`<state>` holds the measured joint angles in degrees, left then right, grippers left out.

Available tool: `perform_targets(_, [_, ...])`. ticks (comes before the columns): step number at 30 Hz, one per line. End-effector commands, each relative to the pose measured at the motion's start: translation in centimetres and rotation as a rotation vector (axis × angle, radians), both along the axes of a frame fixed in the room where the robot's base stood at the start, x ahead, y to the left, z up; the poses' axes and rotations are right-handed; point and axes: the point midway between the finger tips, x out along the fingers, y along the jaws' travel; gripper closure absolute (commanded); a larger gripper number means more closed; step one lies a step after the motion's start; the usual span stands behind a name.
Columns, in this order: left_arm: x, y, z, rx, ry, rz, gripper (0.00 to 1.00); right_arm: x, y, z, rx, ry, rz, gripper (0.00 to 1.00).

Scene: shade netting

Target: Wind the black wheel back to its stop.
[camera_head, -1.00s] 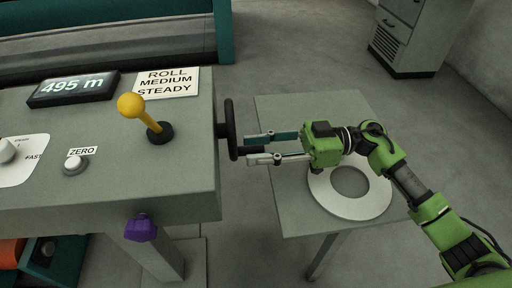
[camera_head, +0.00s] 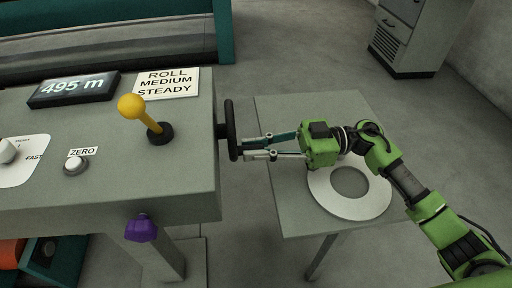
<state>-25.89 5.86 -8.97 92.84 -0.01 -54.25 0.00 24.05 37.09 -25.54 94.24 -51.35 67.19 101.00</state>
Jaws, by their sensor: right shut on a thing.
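The black wheel (camera_head: 231,128) is mounted on the right side of the grey console (camera_head: 130,190) and shows nearly edge-on. My right gripper (camera_head: 242,147) reaches in from the right with its fingers drawn close together. It is shut on the part of the black wheel's rim nearer me, or on a grip there. The exact contact is small and partly hidden by the fingers. My left gripper is not in view.
The console top carries a yellow-knobbed lever (camera_head: 145,118), a 495 m display (camera_head: 73,88), a sign (camera_head: 167,83) and a ZERO button (camera_head: 75,165). A purple knob (camera_head: 140,229) is on its front. A grey side table (camera_head: 290,205) with a pale ring (camera_head: 378,197) stands below my right arm.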

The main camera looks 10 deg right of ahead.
Motion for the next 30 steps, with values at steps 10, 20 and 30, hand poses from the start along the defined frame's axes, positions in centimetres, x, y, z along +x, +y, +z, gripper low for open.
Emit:
perform_targets(10, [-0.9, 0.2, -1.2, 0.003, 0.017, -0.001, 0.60, 1.4, -0.1, -0.1, -0.001, -0.252, -0.002, 1.00])
perform_targets(20, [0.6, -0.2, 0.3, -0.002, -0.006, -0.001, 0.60, 2.3, 0.0, 0.0, 0.000, -0.453, -0.002, 1.00])
perform_targets(30, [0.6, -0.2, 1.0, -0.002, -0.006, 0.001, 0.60, 2.7, 0.0, 0.1, 0.000, -0.534, -0.001, 1.00])
